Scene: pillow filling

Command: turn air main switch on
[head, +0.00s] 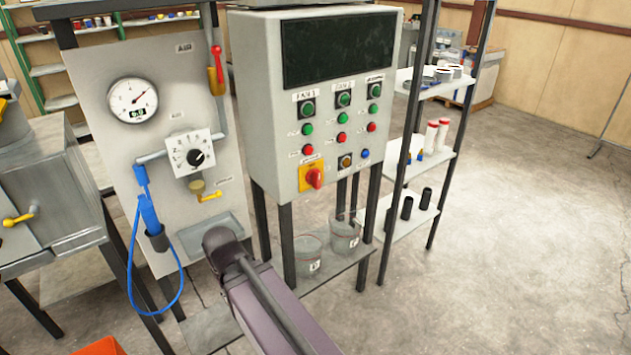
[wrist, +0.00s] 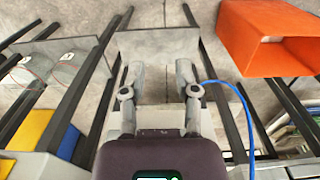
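The air panel (head: 160,215), marked AIR, stands left of the control cabinet in the head view. A valve with a red upright handle (head: 216,62) and a yellow body sits at its upper right. A smaller valve with a yellow handle (head: 209,196) sits lower, under a dial (head: 195,157). I cannot read the small labels, so which is the main switch is not certain. My gripper (wrist: 161,72) is open and empty in the wrist view, with its two fingers apart. The head view shows my arm in front of the panel's lower part; the fingers are hidden there. The valves are not in the wrist view.
The control cabinet (head: 262,110) with buttons and a red rotary switch (head: 314,178) stands close right of the panel. A blue hose (head: 177,290) hangs at the panel's left. An orange bin (wrist: 262,40) shows in the wrist view. Buckets (head: 308,254) stand under the cabinet. Floor at right is clear.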

